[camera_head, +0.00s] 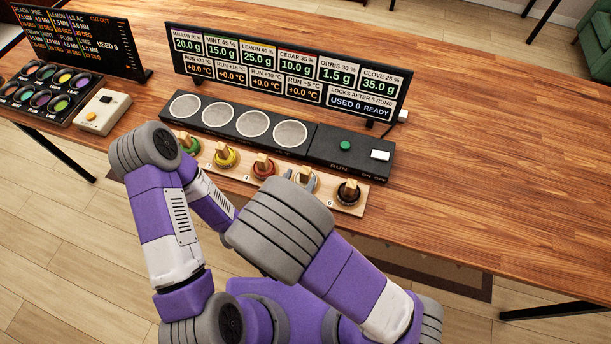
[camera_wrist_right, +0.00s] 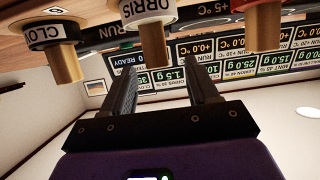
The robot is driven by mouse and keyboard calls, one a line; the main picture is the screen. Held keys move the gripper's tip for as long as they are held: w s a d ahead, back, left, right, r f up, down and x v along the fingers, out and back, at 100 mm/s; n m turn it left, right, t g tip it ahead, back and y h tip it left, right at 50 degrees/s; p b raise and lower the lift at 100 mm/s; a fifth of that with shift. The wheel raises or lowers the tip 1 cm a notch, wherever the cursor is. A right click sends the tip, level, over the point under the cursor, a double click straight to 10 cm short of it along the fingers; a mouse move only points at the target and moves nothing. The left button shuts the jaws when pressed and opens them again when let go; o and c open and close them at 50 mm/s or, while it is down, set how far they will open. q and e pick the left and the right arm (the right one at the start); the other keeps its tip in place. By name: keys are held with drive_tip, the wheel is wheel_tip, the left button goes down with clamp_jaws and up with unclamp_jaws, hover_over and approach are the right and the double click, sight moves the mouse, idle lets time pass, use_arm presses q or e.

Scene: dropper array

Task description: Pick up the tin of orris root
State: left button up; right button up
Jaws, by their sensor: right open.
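The tin of orris root shows in the right wrist view as a pale lidded tin (camera_wrist_right: 149,12) lettered ORRIS, with a wooden knob. That view is upside down. In the head view the tin (camera_head: 312,182) is largely hidden behind my right arm, between a red tin and a black one. My right gripper (camera_wrist_right: 160,68) is open and empty. Its two dark fingers point toward the orris knob, which shows between and beyond their tips. I see no contact. My left arm shows in the head view, but its gripper is out of sight.
The clove tin (camera_wrist_right: 50,33) and a red tin (camera_wrist_right: 264,12) flank the orris tin closely. In the head view they share a wooden strip (camera_head: 338,205) with several tins. A black unit (camera_head: 315,150) with round pale pads and a display panel (camera_head: 290,70) stand behind. The table's right side is clear.

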sight(304, 175)
drive_tip(key=shift+b+x, duration=0.3)
drive_tip(key=shift+x, duration=2.1)
drive_tip(key=shift+d+f, duration=0.1)
drive_tip(key=shift+d, duration=0.05)
drive_tip(key=shift+c, duration=0.2)
drive_tip(key=shift+s, duration=0.1)
drive_tip(key=c, duration=1.1)
